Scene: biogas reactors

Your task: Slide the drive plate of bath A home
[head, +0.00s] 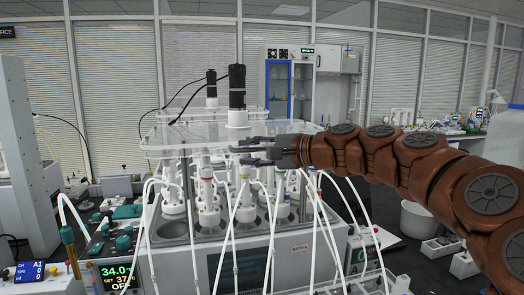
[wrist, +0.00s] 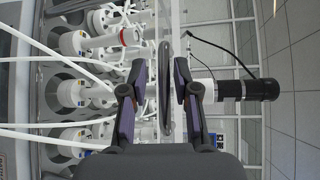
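The drive plate (head: 165,142) is a clear sheet over the water bath (head: 210,255), with a black motor (head: 237,88) standing on it. The motor also shows at the right of the wrist view (wrist: 245,90). My gripper (head: 246,155) is at the plate's near edge in the head view. In the wrist view my gripper (wrist: 160,88) is open, with one finger on each side of a grey elongated bar or handle (wrist: 166,90) at the plate. Gaps show between fingers and bar, so no grip is visible. White-capped reactors (head: 207,195) stand in the bath beneath the plate.
White tubes (head: 235,235) hang in front of the bath. They also cross the left of the wrist view. A second black motor (head: 211,85) stands behind. A control unit (head: 115,275) is at the left. A white bucket (head: 417,218) stands at the right behind my arm.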

